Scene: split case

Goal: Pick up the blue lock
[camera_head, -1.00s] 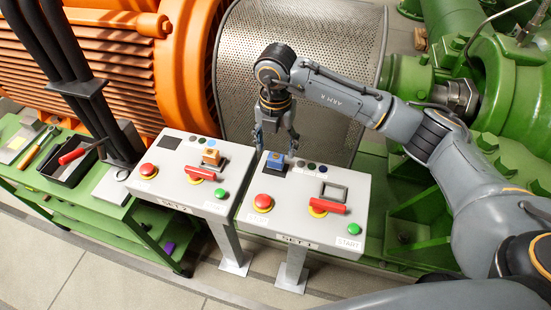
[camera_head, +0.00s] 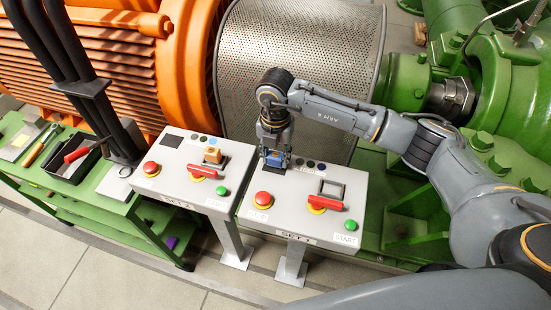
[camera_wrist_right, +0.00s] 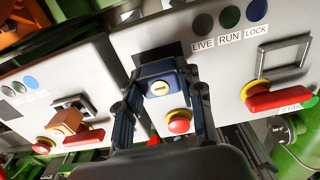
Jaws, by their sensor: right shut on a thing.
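The blue lock (camera_head: 277,161) is at the dark square on the top left of the right grey control box (camera_head: 325,215). In the right wrist view the blue lock (camera_wrist_right: 158,78) shows a yellowish round keyway face, with a finger on each side of it. My right gripper (camera_head: 274,155) comes down from above and is shut on the lock; it also shows in the right wrist view (camera_wrist_right: 160,100). I cannot tell whether the lock touches the panel. My left gripper is not in view.
The right box has a red stop button (camera_head: 262,199), a red-handled switch (camera_head: 327,204) and a green start button (camera_head: 350,225). A second box (camera_head: 170,187) beside it carries an orange lock (camera_head: 212,155). A perforated guard (camera_head: 300,70) stands behind; a green cart (camera_head: 95,210) is left.

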